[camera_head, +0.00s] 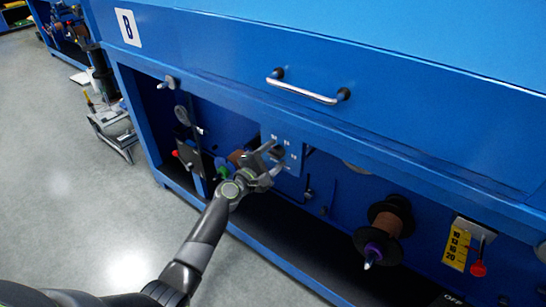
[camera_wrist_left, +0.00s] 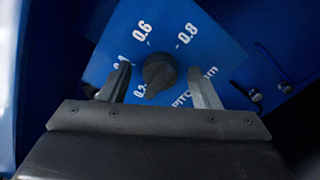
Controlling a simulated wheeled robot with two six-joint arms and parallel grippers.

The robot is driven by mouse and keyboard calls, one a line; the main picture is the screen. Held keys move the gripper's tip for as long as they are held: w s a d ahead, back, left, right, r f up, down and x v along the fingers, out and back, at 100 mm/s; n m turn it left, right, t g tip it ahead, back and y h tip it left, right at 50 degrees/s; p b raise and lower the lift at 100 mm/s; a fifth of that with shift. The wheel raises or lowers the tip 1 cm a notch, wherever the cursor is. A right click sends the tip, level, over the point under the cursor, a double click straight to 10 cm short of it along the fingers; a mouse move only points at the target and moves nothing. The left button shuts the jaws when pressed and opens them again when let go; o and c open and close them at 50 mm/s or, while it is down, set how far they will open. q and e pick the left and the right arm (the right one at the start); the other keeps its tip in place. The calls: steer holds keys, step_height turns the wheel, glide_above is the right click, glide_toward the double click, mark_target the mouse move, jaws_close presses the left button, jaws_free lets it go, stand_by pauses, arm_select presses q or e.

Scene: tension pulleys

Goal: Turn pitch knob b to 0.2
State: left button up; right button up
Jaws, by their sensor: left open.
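The dark pitch knob (camera_wrist_left: 160,72) sits on a blue dial plate with white marks 0.6, 0.8 and, partly hidden at the left, lower values, with "PITCH" lettering below. My left gripper (camera_wrist_left: 158,80) is open, with one finger on each side of the knob and a visible gap to each. The knob's narrower end appears to point down and slightly left, near the 0.2 mark; the exact setting is hard to read. In the head view my left gripper (camera_head: 268,164) is at the small blue plate (camera_head: 291,152) under the machine's beam, hiding part of it. My right gripper is not in view.
The blue machine (camera_head: 400,60) marked B has a metal handle (camera_head: 308,92) above the plate. A brown spool (camera_head: 386,226) and a yellow scale plate (camera_head: 456,246) with a red-ended lever (camera_head: 478,268) are to the right. Grey floor (camera_head: 60,190) is open at left.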

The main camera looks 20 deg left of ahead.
arm_select(q)
steer(key=shift+s+a, duration=0.1)
steer(key=shift+s, duration=0.2)
steer(key=p+v, duration=0.1)
steer(key=v, duration=1.5)
steer(key=shift+s, duration=0.4)
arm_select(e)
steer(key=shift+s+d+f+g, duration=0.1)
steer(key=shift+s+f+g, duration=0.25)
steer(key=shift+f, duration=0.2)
arm_select(q)
steer(key=shift+a, duration=0.1)
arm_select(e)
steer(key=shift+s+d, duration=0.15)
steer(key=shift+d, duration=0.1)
